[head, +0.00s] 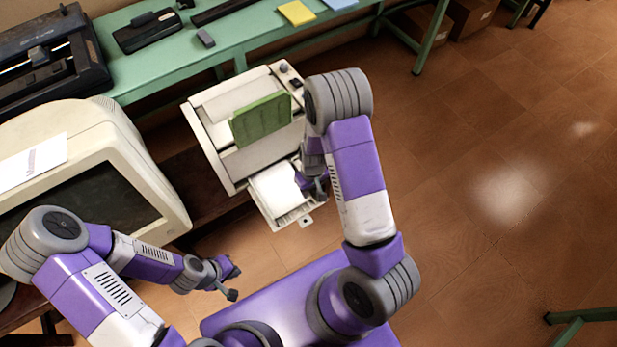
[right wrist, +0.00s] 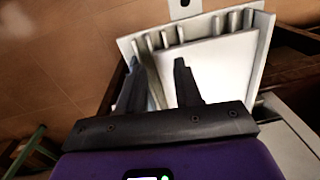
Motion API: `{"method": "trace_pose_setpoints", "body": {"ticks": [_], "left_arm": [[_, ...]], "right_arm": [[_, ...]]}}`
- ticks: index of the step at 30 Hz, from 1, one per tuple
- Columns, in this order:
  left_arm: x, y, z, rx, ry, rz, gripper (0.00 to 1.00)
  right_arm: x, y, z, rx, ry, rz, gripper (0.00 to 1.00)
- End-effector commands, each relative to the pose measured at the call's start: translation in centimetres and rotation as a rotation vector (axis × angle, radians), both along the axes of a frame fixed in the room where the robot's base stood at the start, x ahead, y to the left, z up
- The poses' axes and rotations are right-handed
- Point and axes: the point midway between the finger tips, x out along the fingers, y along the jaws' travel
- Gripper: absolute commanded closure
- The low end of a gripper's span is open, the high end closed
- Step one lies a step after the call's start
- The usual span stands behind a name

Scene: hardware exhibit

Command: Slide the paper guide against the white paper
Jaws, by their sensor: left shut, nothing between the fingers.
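White paper (head: 272,187) lies in the pulled-out front tray (head: 287,221) of a cream printer (head: 218,133) in the head view. The right wrist view shows this white paper (right wrist: 222,62) between the tray's pale walls and short ribs. My right gripper (head: 316,187) is at the tray's right side. My left gripper (head: 232,282) is shut and empty, left of and below the tray.
A green sheet (head: 261,119) stands on the printer. A beige monitor (head: 95,150) is at the left. A green table (head: 180,55) behind holds black devices and coloured pads.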

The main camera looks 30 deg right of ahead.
Motion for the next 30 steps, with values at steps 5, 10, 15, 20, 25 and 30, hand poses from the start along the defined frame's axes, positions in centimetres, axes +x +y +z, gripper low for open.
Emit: {"method": "trace_pose_setpoints", "body": {"ticks": [5,10,15,20,25,30], "left_arm": [[0.0,0.0,-0.2,0.000,0.000,0.000,1.00],[0.0,0.0,-0.7,0.000,0.000,0.000,1.00],[0.0,0.0,-1.8,0.000,0.000,0.001,1.00],[0.0,0.0,-2.6,0.000,0.000,0.001,1.00],[0.0,0.0,-2.9,0.000,0.000,0.001,1.00],[0.0,0.0,-2.9,0.000,0.000,0.001,1.00]], "right_arm": [[4.1,-2.5,3.8,-0.046,-0.018,0.062,0.66],[4.8,-3.1,3.7,-0.052,-0.015,0.077,0.66],[4.7,-3.1,0.8,-0.052,-0.013,0.075,0.66],[4.7,-3.1,-1.5,-0.052,-0.015,0.074,0.66],[4.7,-3.1,-2.7,-0.051,-0.016,0.075,0.66],[4.7,-3.1,-2.8,-0.051,-0.017,0.074,0.66]]}}
